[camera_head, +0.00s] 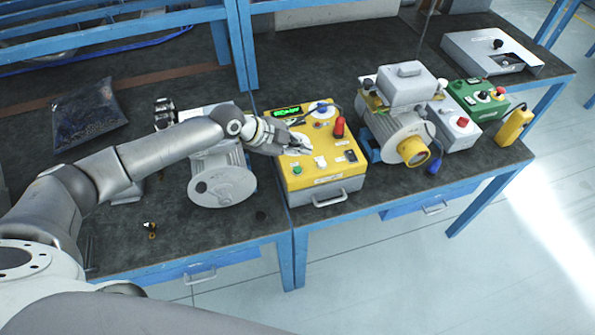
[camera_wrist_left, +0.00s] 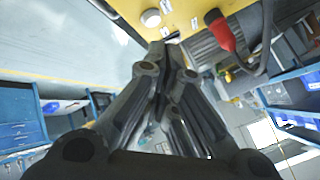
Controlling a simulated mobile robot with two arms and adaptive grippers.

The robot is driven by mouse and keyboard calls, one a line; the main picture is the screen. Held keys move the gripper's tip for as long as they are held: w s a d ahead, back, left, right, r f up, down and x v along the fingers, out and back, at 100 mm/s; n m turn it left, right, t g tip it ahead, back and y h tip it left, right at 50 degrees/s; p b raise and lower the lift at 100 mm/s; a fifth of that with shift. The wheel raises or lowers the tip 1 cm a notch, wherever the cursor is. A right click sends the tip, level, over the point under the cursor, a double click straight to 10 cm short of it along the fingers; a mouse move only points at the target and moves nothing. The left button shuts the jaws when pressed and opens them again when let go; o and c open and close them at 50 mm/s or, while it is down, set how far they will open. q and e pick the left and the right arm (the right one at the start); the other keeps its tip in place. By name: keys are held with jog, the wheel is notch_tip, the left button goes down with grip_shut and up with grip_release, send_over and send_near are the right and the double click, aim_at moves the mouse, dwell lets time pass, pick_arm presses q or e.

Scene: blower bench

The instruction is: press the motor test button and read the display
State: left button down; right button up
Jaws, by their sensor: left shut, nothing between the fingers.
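The yellow-topped test box (camera_head: 325,178) stands on the bench with a lit green display (camera_head: 287,112) at its back left; its characters are too small to read. A green button (camera_head: 297,170) is at its front left, and a black switch (camera_head: 351,156) at its right. I cannot tell which control is the motor test button. My left gripper (camera_head: 304,149) is shut and empty, over the left-middle of the panel. In the left wrist view its fingertips (camera_wrist_left: 163,48) point at the yellow panel (camera_wrist_left: 182,12), close to a pale round button (camera_wrist_left: 151,18). Contact cannot be told.
A red plug (camera_head: 339,126) with a cable stands on the panel, right of my gripper. A grey motor (camera_head: 222,184) sits left of the box, under my arm. Another motor (camera_head: 398,135) and a green control box (camera_head: 478,98) stand to the right. A dark bag (camera_head: 88,115) lies far left.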

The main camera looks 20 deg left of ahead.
pick_arm(q)
jog(key=b, duration=0.3)
send_over(299, 172)
notch_tip(299, 172, down, 5)
jog(key=shift+r, duration=0.2)
jog(key=shift+f+b, duration=0.35)
jog(key=shift+f, duration=0.25)
dwell(0.5)
jog(key=shift+f+b, duration=0.4)
jog(key=shift+b, duration=0.1)
jog(key=shift+f+b, duration=0.4)
dwell(0.4)
jog(key=shift+r, duration=0.15)
dwell(0.3)
jog(key=shift+r+p, duration=0.5)
jog(key=shift+r, duration=0.15)
jog(key=shift+r, duration=0.15)
